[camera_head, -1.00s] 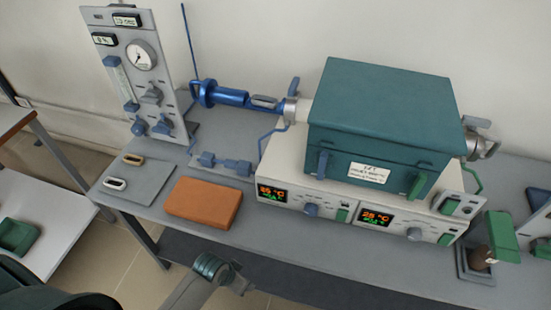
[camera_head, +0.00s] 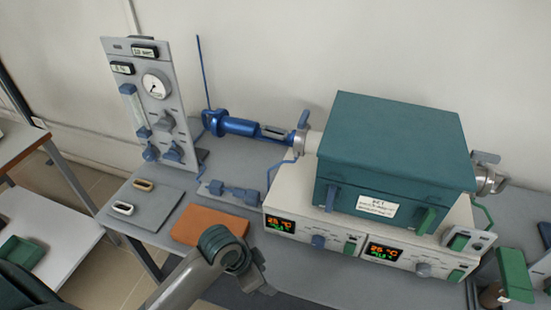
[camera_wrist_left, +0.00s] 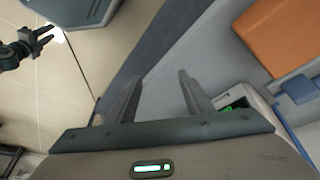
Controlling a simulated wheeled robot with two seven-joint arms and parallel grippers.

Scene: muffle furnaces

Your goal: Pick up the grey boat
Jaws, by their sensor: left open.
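The grey boat (camera_head: 122,209), a small pale oval dish, lies on a grey mat (camera_head: 158,210) at the left end of the bench. A tan boat (camera_head: 144,185) lies just behind it on the same mat. My left gripper (camera_head: 262,280) is at the bench's front edge, right of both boats and well apart from them. In the left wrist view its two fingers (camera_wrist_left: 160,92) are apart with nothing between them. Neither boat shows there. A dark gripper, likely my right one (camera_wrist_left: 42,40), shows at that view's upper left; its opening is unclear.
An orange block (camera_head: 205,224) lies between the mat and the furnace controls (camera_head: 345,248), partly behind my left arm. A teal furnace (camera_head: 395,150) stands at the right. A gauge panel (camera_head: 150,100) and blue tube (camera_head: 240,126) stand behind. Space above the mat is clear.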

